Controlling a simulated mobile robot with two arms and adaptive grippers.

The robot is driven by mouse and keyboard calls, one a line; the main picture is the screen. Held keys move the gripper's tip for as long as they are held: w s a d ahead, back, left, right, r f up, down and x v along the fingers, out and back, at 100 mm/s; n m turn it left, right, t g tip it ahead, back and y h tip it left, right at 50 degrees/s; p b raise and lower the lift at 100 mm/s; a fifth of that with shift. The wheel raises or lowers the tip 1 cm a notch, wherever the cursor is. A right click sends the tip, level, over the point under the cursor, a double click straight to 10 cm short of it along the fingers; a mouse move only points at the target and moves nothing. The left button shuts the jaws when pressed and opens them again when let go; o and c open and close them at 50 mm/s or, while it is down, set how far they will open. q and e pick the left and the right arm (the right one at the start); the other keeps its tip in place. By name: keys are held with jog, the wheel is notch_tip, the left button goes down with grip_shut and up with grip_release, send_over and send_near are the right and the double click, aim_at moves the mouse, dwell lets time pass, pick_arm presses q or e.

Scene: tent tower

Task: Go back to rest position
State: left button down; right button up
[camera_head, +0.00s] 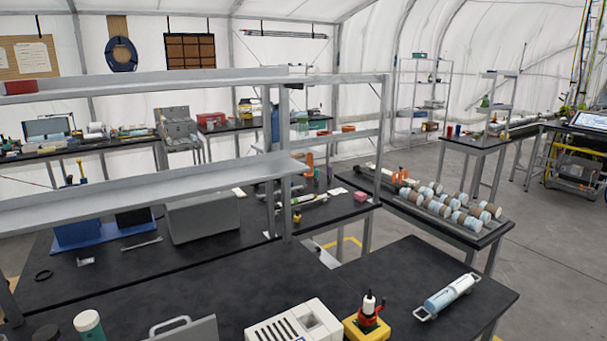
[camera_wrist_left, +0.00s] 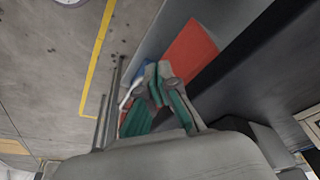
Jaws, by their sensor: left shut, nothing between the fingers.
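My left gripper (camera_wrist_left: 157,82) shows in the left wrist view, with grey and teal finger parts. Its fingers are shut with nothing held between them. A red surface (camera_wrist_left: 190,52) and grey concrete floor (camera_wrist_left: 50,70) with a yellow line lie beyond it. Neither of my arms shows in the head view. My right gripper is in neither view.
In the head view a black workbench (camera_head: 240,285) with a grey shelf (camera_head: 150,192) fills the front. Open floor (camera_head: 545,270) lies at right.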

pick_arm(q)
jog(key=s+f+g+b, duration=0.1)
jog(key=s+f+b, duration=0.15)
jog(key=f, duration=1.15)
jog(key=s+f+b, duration=0.2)
jog(key=s+f, duration=0.1)
jog(key=f, duration=1.2)
jog(key=s+a+f+g+b, duration=0.1)
jog(key=s+a+f+b, duration=0.2)
jog(key=s+f, duration=1.1)
jog(key=shift+f+b, duration=0.3)
jog(key=shift+f, duration=0.1)
